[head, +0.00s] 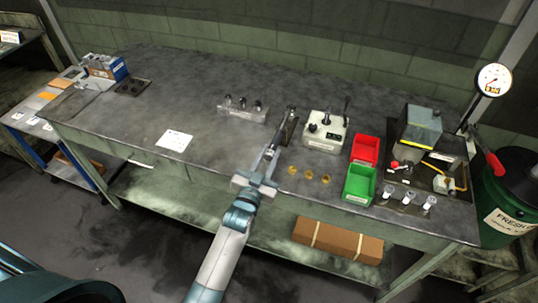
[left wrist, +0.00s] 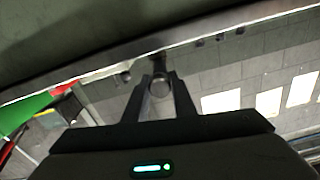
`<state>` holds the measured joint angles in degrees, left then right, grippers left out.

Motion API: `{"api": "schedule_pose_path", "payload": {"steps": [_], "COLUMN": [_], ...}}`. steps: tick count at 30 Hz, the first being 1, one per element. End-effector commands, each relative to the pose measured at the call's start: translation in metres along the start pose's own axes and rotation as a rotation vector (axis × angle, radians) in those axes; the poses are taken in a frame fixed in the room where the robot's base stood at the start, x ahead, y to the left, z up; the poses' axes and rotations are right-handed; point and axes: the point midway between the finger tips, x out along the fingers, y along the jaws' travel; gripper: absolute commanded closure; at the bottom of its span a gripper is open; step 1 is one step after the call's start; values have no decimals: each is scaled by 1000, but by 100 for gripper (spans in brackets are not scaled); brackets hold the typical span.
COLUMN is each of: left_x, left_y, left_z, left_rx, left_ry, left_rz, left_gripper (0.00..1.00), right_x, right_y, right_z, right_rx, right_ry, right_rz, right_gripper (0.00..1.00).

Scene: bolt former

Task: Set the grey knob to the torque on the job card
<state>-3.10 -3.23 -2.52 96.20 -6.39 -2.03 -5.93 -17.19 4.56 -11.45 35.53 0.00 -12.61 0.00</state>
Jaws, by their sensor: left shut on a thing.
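My left gripper (head: 268,157) reaches over the front edge of the bench. In the left wrist view its two fingers (left wrist: 160,88) are shut on a small round grey thing, which looks like the grey knob (left wrist: 161,85). In the head view the fingers largely hide the knob. It appears to be at the near end of a long tool on a dark stand (head: 289,128). The job card seems to be the white sheet (head: 174,141) flat on the bench left of my gripper; its writing is too small to read. My right gripper is not in view.
Right of the tool stand are a control box (head: 323,143), a red bin (head: 366,149), a green bin (head: 359,185) and several brass-coloured pieces (head: 309,175). A grey block with pegs (head: 242,114) stands behind left. The bench (head: 150,105) is clear around the sheet.

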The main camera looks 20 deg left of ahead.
Motion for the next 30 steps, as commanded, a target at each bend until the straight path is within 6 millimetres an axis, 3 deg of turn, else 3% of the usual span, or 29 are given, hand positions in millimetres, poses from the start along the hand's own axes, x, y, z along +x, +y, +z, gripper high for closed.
{"api": "schedule_pose_path", "payload": {"steps": [8, 9, 11, 23, 30], "left_x": [0, 0, 0, -3, -24], "left_y": [0, 0, 0, 0, 1], "left_z": [1, 1, 1, 1, 3], "left_rx": [0, 0, 1, 1, 1], "left_ry": [-3, -3, -3, -1, -1], "left_rz": [0, 0, 0, 0, 0], "left_gripper": [99, 67, 57, 57, 57], "right_x": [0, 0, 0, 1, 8], "right_y": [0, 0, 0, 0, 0], "right_z": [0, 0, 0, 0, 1], "right_rx": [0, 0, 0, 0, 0], "right_ry": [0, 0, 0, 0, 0], "right_rz": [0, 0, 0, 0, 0], "right_gripper": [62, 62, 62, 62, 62]}}
